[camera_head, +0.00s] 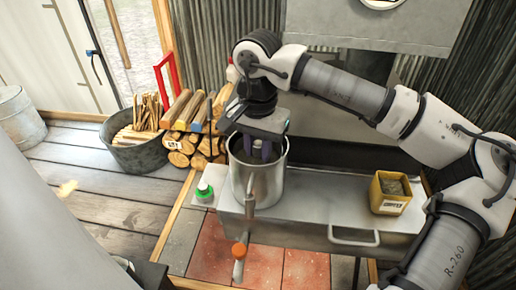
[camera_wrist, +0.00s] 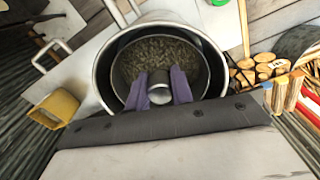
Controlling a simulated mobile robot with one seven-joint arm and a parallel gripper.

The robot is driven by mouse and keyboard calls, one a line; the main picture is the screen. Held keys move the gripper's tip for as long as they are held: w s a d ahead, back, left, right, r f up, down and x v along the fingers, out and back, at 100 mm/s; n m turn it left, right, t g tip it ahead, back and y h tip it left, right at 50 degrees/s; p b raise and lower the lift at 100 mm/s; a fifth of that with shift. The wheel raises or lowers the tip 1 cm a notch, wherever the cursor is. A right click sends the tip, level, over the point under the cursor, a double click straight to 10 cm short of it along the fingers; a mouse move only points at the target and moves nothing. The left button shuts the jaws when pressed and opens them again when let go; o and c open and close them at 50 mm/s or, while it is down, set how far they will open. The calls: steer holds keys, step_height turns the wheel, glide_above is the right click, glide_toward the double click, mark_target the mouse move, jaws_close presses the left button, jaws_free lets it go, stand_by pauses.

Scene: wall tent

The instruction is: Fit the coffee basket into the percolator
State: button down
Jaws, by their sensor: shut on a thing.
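The percolator (camera_head: 258,186) is a tall metal pot standing upright on a grey metal top. Its open rim also shows in the wrist view (camera_wrist: 218,52). The coffee basket (camera_wrist: 158,50), dark-walled with brown, grainy contents, shows within the pot's mouth. My gripper (camera_wrist: 160,78) has its two purple fingers shut around the silver post at the basket's middle. In the head view, my gripper (camera_head: 264,152) points down into the pot's mouth, and the basket is hidden there. I cannot tell whether the basket rests on anything inside.
A yellow container (camera_head: 391,192) stands right of the percolator. An orange-tipped metal piece (camera_head: 240,251) is in front. Stacked firewood (camera_head: 190,142) and a metal tub (camera_head: 140,152) lie behind left. The metal top between percolator and yellow container is clear.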

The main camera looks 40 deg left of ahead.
steer(key=shift+f+b, duration=0.4)
steer(key=shift+f, duration=0.15)
steer(key=shift+r, duration=0.15)
stand_by(0.5)
steer(key=c, duration=1.1)
jaws_free()
steer(key=shift+c, duration=0.2)
step_height(320, 180, up, 14)
steer(key=p, duration=0.1)
steer(key=shift+s, duration=0.1)
